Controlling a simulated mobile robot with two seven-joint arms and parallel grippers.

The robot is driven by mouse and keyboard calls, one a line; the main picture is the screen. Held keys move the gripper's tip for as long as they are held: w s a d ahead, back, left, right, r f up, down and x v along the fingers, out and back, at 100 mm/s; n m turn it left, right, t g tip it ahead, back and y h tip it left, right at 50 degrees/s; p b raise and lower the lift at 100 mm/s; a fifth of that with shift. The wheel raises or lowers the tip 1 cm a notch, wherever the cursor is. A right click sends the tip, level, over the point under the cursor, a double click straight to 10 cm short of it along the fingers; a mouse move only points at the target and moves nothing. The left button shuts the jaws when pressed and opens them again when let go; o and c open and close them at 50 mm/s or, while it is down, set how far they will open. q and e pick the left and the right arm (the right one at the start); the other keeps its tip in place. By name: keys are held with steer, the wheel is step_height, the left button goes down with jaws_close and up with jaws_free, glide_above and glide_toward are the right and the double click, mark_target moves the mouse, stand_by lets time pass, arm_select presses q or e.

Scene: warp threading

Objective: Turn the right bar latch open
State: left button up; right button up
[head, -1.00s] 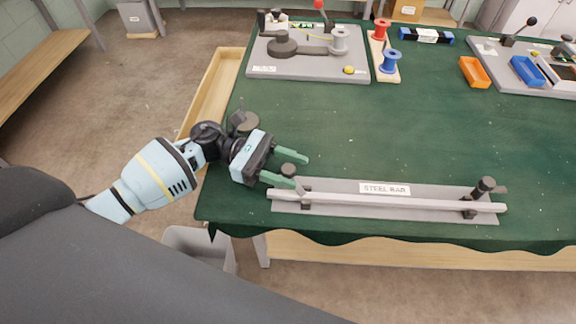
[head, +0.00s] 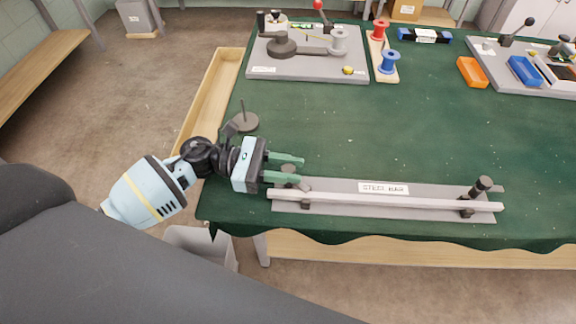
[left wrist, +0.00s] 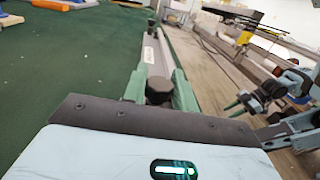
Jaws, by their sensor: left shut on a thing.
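The steel bar (head: 390,201) lies along the front of its grey base plate (head: 340,190), which has a STEEL BAR label. The right bar latch (head: 478,191), with a dark knob, stands at the plate's right end, and its arm reaches across the bar. The left latch (head: 305,192) is at the other end, its knob partly hidden by my fingers. My left gripper (head: 287,169) is at that left latch, far from the right one. In the left wrist view its green fingers stand either side of the dark left knob (left wrist: 158,91), shut on it. My right gripper (left wrist: 240,104) seems to show small in the wrist view; its jaws are unclear.
A grey disc with a thin rod (head: 244,122) stands behind my left gripper. The green table between is clear. The table's front edge lies close to the plate.

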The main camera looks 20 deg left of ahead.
arm_select(q)
steer(key=n+t, duration=0.1)
steer(key=t, duration=0.1)
steer(key=shift+r+n+t+y, duration=0.15)
steer(key=shift+n+t+y, duration=0.15)
steer(key=shift+n+y, duration=0.1)
steer(key=n+t+y+p, duration=0.2)
steer(key=n+t, duration=0.1)
steer(key=t, duration=0.1)
steer(key=shift+n+t+y, duration=0.5)
steer(key=shift+t+y, duration=0.1)
steer(key=shift+t, duration=0.1)
arm_select(e)
steer(key=r, duration=0.1)
steer(key=w+r, duration=0.1)
steer(key=shift+r, duration=0.35)
steer(key=shift+d, duration=0.1)
arm_select(q)
steer(key=o, duration=0.9)
steer(key=shift+o, duration=0.2)
